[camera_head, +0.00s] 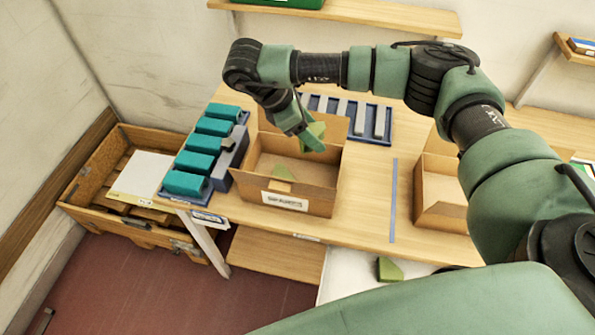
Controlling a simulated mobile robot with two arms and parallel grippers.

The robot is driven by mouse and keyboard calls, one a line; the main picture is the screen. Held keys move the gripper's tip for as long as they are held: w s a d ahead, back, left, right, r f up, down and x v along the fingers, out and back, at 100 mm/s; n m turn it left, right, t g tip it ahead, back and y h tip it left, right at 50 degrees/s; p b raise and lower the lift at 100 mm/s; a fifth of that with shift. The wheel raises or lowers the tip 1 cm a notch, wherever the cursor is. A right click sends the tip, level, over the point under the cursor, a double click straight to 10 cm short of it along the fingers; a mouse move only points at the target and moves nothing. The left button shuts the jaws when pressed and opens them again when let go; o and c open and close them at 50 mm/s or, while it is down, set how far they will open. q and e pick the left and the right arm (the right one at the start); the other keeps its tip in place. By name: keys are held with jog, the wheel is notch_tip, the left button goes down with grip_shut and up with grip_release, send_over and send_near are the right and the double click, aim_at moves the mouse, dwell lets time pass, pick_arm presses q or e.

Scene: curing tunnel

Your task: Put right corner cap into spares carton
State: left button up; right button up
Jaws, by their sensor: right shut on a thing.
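My right gripper (308,141) points down over the labelled open cardboard carton (315,200) on the wooden table. It is shut on a green corner cap (317,130), which it holds above the carton's opening near the back wall. A third green cap (389,270) lies on a white surface below the table's front edge. The carton's label is too blurred to read surely. My left gripper is not in view.
Blue trays stand beside the carton: one with teal blocks (203,143) at left, one with grey bars (360,117) behind. A second open carton (440,190) is at right, partly hidden by my right arm. A blue strip (393,200) marks the table between cartons. A wooden crate (100,190) stands at left.

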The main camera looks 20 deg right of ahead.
jog(key=f+b, duration=0.1)
jog(key=f, duration=0.7)
jog(key=s+f+b, duration=0.1)
jog(key=f, duration=0.4)
jog(key=shift+b, duration=0.35)
jog(key=shift+f, duration=0.5)
jog(key=shift+s+f+b, duration=0.1)
jog(key=shift+f+b, duration=0.2)
jog(key=shift+b, duration=0.1)
jog(key=shift+f, duration=1.5)
jog(key=o, duration=1.3)
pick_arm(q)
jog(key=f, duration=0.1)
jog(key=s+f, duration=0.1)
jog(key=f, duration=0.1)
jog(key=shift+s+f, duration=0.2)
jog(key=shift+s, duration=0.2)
